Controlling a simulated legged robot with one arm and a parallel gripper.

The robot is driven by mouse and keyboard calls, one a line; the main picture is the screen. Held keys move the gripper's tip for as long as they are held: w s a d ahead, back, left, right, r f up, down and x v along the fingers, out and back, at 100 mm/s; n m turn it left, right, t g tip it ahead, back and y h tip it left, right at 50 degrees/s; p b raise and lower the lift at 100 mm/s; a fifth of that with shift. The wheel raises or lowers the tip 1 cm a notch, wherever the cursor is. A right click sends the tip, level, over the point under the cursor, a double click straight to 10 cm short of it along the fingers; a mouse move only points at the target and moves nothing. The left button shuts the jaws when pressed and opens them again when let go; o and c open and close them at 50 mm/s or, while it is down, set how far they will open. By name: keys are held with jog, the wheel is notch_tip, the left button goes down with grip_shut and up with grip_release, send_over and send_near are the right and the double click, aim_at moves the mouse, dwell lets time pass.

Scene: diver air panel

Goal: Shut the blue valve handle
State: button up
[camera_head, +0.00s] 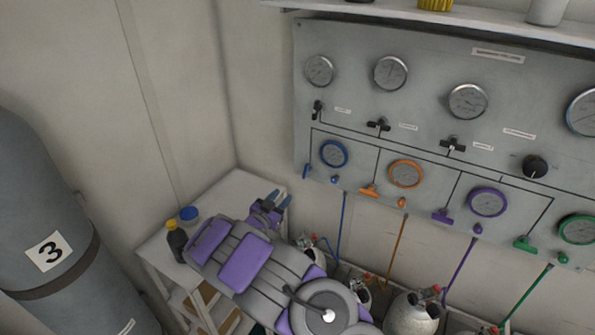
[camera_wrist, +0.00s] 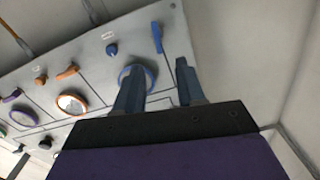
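The blue valve handle (camera_head: 306,171) is a small lever at the lower left edge of the grey panel, left of a round blue knob (camera_head: 335,179) and below the blue-rimmed gauge (camera_head: 333,153). It stands roughly upright, while the orange handle (camera_head: 369,190) lies more level. My gripper (camera_head: 278,199) is below and left of the blue handle in the head view, apart from it. In the wrist view the panel appears upside down; my gripper (camera_wrist: 158,68) is open and empty, and the blue handle (camera_wrist: 157,37) shows beyond the gap between its fingers.
A purple handle (camera_head: 442,216) and a green handle (camera_head: 525,245) continue the row to the right. Cylinders (camera_head: 413,311) stand below the panel; a large tank (camera_head: 40,215) stands left.

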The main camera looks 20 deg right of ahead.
aim_at(304, 174)
jog(key=shift+h, duration=0.3)
jog(key=x, duration=0.5)
jog(key=b+x, duration=0.1)
jog(key=x, duration=0.5)
jog(key=b+x, duration=0.1)
jog(key=x, duration=0.4)
jog(key=shift+d+f, duration=0.4)
jog(key=shift+d, duration=0.05)
jog(key=shift+a+r, duration=0.1)
grip_shut()
